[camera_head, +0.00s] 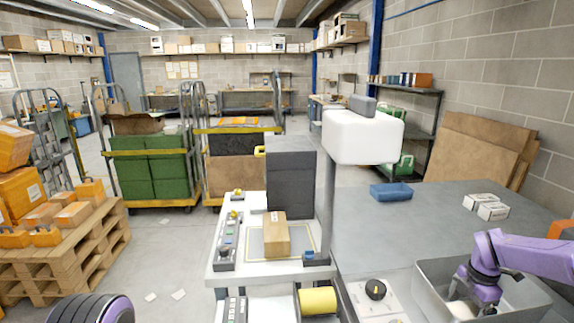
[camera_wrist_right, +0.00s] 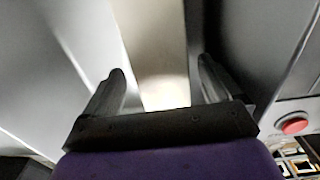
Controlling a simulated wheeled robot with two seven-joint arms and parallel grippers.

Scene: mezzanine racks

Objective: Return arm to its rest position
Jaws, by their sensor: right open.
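My purple right arm comes in from the right in the head view, with its wrist bent down into an open grey metal bin (camera_head: 430,270). In the right wrist view, the two dark fingers of my right gripper (camera_wrist_right: 161,68) are spread apart. A pale, smooth, blurred object (camera_wrist_right: 150,35) lies between and beyond the fingers; I cannot tell whether they touch it. A pale item also shows beside the wrist in the bin in the head view. My left gripper is outside both views.
A grey table (camera_head: 365,220) holds a blue tray (camera_head: 391,192) and small white boxes (camera_head: 486,205). A white station with a cardboard box (camera_head: 275,235) stands in the middle. A red button (camera_wrist_right: 293,123) shows in the wrist view. A loaded pallet (camera_head: 80,260) stands left.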

